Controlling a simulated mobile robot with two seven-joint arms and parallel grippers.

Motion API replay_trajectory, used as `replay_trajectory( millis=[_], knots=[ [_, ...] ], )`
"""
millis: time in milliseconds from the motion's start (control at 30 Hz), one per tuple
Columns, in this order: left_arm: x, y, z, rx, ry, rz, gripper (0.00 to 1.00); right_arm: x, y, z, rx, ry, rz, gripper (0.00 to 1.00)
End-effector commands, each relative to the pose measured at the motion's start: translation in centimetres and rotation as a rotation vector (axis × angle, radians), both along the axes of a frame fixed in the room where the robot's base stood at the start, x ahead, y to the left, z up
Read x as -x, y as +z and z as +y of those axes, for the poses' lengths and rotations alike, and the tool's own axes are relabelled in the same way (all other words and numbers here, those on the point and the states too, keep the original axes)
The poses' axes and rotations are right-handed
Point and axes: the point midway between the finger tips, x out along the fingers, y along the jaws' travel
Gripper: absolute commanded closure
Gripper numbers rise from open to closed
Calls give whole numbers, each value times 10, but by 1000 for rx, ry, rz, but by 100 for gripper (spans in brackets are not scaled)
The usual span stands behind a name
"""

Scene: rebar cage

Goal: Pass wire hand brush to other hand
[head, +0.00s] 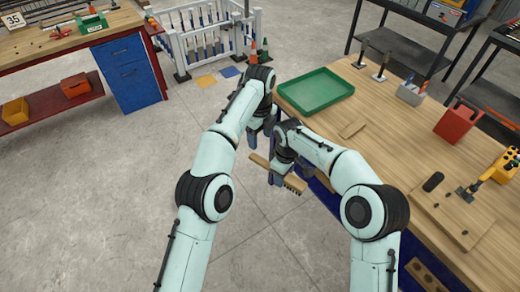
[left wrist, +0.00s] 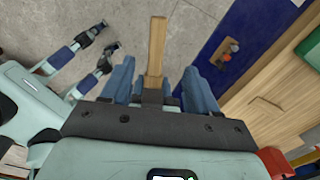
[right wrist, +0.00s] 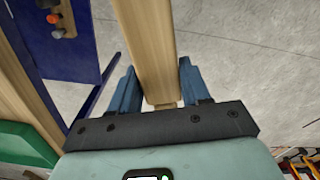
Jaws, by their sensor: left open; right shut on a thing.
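The wire hand brush (head: 260,161) has a long wooden handle and dark bristles at its lower right end. My right gripper (head: 278,176) is shut on it and holds it in the air beside the workbench. In the right wrist view the wooden body (right wrist: 148,45) runs between the blue fingers. My left gripper (head: 260,137) is open, just above the handle's free end in the head view. In the left wrist view the handle (left wrist: 156,40) shows between the spread fingers, with gaps on both sides. I cannot tell how deep it sits there.
The wooden workbench (head: 380,130) is to the right, with a green tray (head: 314,91), a red container (head: 457,122) and a grey toolbox (head: 411,92). The concrete floor at left is clear.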

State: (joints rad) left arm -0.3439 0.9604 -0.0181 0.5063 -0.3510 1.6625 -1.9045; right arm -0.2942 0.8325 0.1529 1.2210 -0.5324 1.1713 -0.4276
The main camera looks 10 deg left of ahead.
Motion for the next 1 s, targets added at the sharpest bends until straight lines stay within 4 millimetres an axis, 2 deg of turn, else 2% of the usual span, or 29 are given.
replay_trajectory(
  millis=[133,500,700,1000],
  knots=[
    [1,-18,1,-1,1,3,40,0,0,0,-1,0,-1,88],
    [0,-87,0,-2,3,2,40,0,0,0,-1,0,-1,88],
    [0,-104,0,-1,4,-1,40,0,0,0,-1,0,-1,88],
    [-1,-108,0,0,4,-1,40,0,1,0,0,0,-1,88]
  ],
)
